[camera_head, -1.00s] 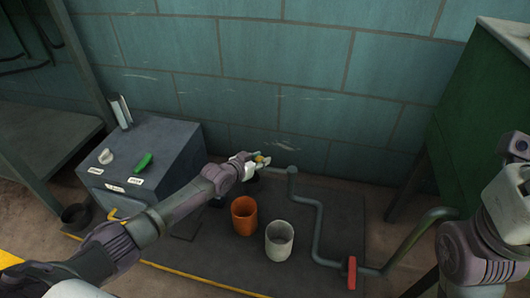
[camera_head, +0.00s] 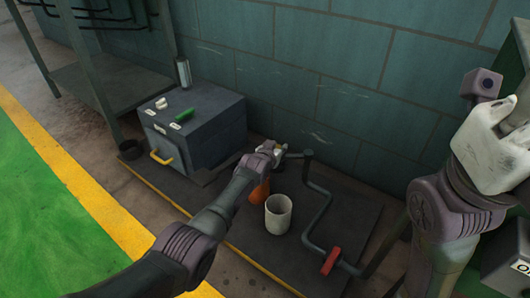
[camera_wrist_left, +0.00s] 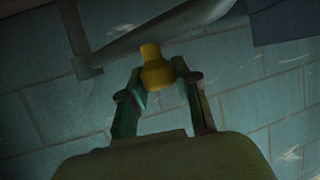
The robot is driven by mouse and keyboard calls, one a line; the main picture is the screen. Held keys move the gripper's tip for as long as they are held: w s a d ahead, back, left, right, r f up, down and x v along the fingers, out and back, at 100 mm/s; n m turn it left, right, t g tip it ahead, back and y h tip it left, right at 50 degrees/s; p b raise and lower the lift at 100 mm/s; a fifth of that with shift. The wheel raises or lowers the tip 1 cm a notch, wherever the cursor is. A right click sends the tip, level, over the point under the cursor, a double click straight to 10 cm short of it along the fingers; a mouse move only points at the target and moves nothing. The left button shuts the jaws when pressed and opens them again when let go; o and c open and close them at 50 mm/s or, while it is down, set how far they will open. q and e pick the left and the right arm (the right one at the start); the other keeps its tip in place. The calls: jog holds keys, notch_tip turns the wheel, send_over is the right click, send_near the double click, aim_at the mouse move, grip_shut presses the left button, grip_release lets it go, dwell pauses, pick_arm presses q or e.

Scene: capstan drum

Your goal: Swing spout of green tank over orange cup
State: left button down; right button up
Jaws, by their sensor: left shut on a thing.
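My left gripper (camera_head: 281,149) is at the spout (camera_head: 296,155), near the back wall. In the left wrist view its fingers (camera_wrist_left: 160,88) are closed around the yellow knob (camera_wrist_left: 155,68) under the grey spout pipe (camera_wrist_left: 160,38). The orange cup (camera_head: 260,192) stands on the dark mat, partly hidden behind my left forearm. I cannot tell whether the spout's end is directly above it. The green tank (camera_head: 523,65) is at the right edge, mostly hidden by my right arm. My right gripper's white body (camera_head: 490,150) is raised there; its fingers do not show.
A white cup (camera_head: 279,214) stands close to the orange cup, to its right. A bent pipe (camera_head: 322,205) with a red handle (camera_head: 331,261) runs along the mat's right part. A grey cabinet (camera_head: 205,130) stands left of the cups.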

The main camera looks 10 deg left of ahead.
dwell(0.4)
pick_arm(q)
jog(key=c, duration=0.8)
grip_release()
jog(key=shift+s, duration=0.1)
jog(key=v, duration=1.2)
